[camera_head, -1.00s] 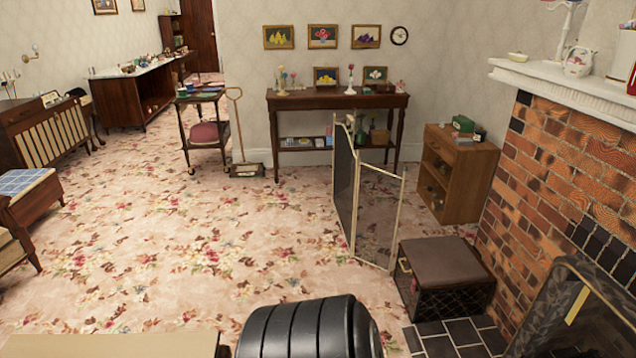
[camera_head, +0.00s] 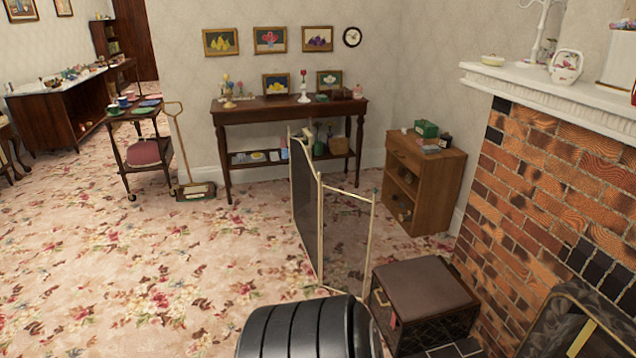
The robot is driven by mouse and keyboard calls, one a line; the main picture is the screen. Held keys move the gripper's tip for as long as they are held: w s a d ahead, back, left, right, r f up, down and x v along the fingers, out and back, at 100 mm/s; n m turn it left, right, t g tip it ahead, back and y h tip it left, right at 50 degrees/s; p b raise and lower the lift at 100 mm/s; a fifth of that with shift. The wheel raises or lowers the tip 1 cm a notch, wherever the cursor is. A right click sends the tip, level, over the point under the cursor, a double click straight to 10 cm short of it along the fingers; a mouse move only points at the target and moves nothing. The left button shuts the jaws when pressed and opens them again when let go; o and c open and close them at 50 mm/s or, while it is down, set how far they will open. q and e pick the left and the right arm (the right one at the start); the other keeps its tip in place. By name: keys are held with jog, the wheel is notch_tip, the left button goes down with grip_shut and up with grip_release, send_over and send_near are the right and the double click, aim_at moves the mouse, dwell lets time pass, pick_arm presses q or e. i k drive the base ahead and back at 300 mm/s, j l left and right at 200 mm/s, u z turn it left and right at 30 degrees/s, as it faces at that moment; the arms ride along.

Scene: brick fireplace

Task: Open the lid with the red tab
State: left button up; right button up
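A dark box (camera_head: 447,333) with a flat brown lid (camera_head: 424,284) stands on the floor at the lower right, beside the brick fireplace. The lid is closed. A small pinkish-red tab (camera_head: 393,321) shows on the box's left-facing side, below the lid edge. A light metal handle (camera_head: 381,297) is on the same side. The lower part of the box is partly hidden by a black ribbed part of my own body. Neither of my grippers is in view.
A folding mesh screen (camera_head: 345,235) stands just behind and left of the box. A wooden cabinet (camera_head: 433,182) is behind it. The brick fireplace (camera_head: 545,185) and a dark fire screen (camera_head: 570,330) bound the right. Flowered carpet (camera_head: 150,270) is open to the left.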

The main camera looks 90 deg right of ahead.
aim_at(419, 289)
jog(key=l+z, duration=0.75)
jog(key=z, duration=0.15)
jog(key=l+z, duration=0.45)
jog(key=i+l+z, duration=0.15)
jog(key=z, duration=0.3)
jog(key=l, duration=0.1)
